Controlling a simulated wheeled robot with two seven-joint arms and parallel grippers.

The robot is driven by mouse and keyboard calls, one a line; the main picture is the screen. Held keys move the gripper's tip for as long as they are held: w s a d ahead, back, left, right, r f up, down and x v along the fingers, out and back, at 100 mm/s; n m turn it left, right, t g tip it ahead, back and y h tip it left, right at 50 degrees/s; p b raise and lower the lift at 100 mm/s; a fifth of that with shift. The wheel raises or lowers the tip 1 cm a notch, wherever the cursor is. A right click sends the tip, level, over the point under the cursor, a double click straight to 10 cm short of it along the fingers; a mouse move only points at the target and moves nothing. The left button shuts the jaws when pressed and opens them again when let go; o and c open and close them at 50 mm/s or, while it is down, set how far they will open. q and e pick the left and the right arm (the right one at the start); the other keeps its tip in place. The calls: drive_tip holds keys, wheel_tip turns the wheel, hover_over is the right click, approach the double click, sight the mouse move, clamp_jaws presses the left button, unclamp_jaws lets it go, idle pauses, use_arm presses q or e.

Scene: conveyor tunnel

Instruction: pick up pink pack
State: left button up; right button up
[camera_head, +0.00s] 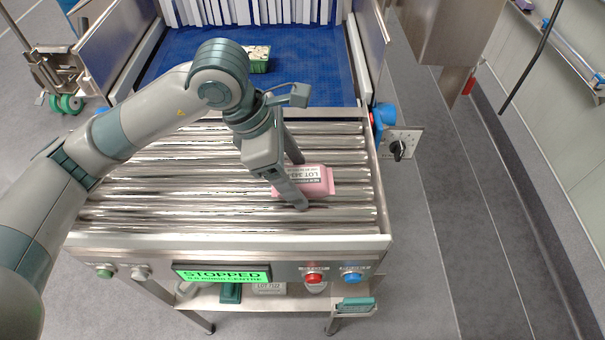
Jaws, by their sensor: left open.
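My left gripper (299,182) is open and reaches down over the pack's left part. One finger is at the pack's near side and the other at its far side. The near finger hides part of the pack, and I cannot tell whether either finger touches it. My right gripper does not show.
A green patterned pack (257,59) lies on the blue belt (320,72) behind the rollers, partly hidden by my left arm. White strip curtains (255,10) hang at the back. The front panel's display (222,274) reads STOPPED. Bare rollers lie left of the pack.

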sight(304, 175)
use_arm(q)
drive_tip(key=shift+d+f, duration=0.1)
drive_tip(key=shift+f, duration=0.15)
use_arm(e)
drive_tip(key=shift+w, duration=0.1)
use_arm(q)
drive_tip(key=c, duration=1.3)
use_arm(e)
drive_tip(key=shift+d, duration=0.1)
use_arm(q)
drive_tip(key=shift+r, duration=0.2)
